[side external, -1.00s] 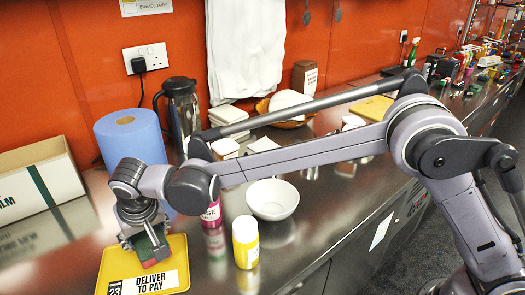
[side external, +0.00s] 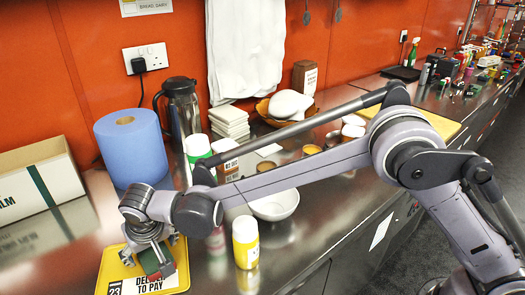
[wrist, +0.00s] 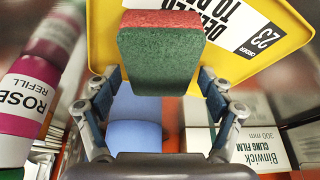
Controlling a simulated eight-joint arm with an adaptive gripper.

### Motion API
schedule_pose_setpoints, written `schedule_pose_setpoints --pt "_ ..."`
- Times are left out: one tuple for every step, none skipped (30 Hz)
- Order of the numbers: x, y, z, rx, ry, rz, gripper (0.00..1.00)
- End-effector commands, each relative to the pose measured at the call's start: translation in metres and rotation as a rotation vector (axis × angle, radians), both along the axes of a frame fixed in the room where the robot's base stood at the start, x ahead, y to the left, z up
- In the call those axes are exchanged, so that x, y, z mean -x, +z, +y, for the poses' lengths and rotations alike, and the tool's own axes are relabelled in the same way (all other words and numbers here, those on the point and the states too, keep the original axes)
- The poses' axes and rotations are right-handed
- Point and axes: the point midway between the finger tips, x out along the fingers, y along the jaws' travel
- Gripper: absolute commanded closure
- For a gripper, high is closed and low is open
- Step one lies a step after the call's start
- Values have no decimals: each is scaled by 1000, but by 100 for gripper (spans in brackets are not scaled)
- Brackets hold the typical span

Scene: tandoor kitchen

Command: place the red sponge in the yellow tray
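The red sponge (side external: 158,263) has a red layer and a green layer. My gripper (side external: 154,254) is shut on it, with the fingers against its two narrow sides. In the wrist view the sponge (wrist: 160,62) sits between my fingertips (wrist: 160,78), its green face toward the camera and its red layer at the top. The yellow tray (side external: 180,249) lies at the front left of the counter, with a printed label on it. The sponge is over the tray and covers part of the label. I cannot tell whether it touches the tray.
A white bowl (side external: 275,205) is partly behind my arm. A blue paper roll (side external: 131,145) and a cling film box (side external: 38,180) stand behind the tray.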

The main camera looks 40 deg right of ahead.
Motion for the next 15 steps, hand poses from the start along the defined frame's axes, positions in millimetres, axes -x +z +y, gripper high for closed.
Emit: schedule_pose_setpoints --pt "0 0 0 0 0 0 17" --pt "0 0 0 0 0 0 17" --pt "0 0 0 0 0 0 17" --pt "0 0 0 0 0 0 17" --pt "0 0 0 0 0 0 17" --pt "0 0 0 0 0 0 17" --pt "0 0 0 0 0 0 17" --pt "0 1 0 0 0 0 17" --pt "0 2 0 0 0 0 17" --pt "0 4 0 0 0 0 17" --pt "1 6 0 0 0 0 17" --pt "3 9 0 0 0 0 17" --pt "4 13 0 0 0 0 17" --pt "6 17 0 0 0 0 17" --pt "8 23 0 0 1 0 17"
